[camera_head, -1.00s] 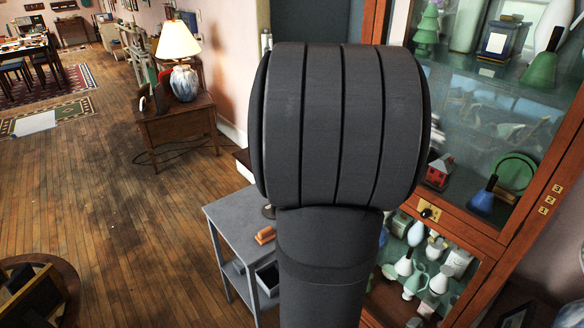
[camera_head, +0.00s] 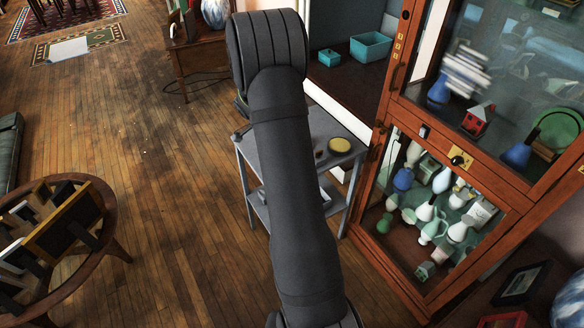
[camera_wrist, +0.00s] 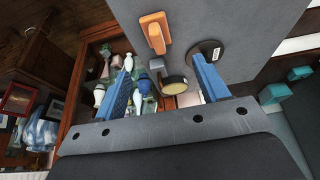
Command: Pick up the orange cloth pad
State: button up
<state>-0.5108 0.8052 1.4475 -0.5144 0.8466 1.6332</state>
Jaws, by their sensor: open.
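The orange pad (camera_wrist: 155,32) lies on a grey table top in the wrist view, above the gap between my fingertips. It shows as an orange slab with a raised bar-like part on it. My gripper (camera_wrist: 160,66) is open, its two blue fingers apart, with nothing held between them. The pad looks to be beyond the fingertips and apart from them. In the head view my arm covers the pad and my gripper; only part of the grey cart (camera_head: 330,127) shows.
A round tin with a pale yellow top (camera_wrist: 174,86) and a dark round item (camera_wrist: 206,49) are close to the pad. In the head view, a glass cabinet (camera_head: 440,205) with vases stands right of the cart. Wooden floor (camera_head: 150,190) is open at left.

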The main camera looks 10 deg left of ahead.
jog(key=x, duration=0.6)
jog(key=shift+w+d+f, duration=0.1)
jog(key=shift+d+f, duration=0.05)
jog(key=shift+f, duration=0.2)
jog(key=shift+s+x, duration=0.15)
jog(key=shift+x, duration=1.2)
jog(key=shift+s+x, duration=0.2)
jog(key=shift+x, duration=1.1)
jog(key=shift+f, duration=0.1)
jog(key=shift+c, duration=0.5)
jog(key=c, duration=1)
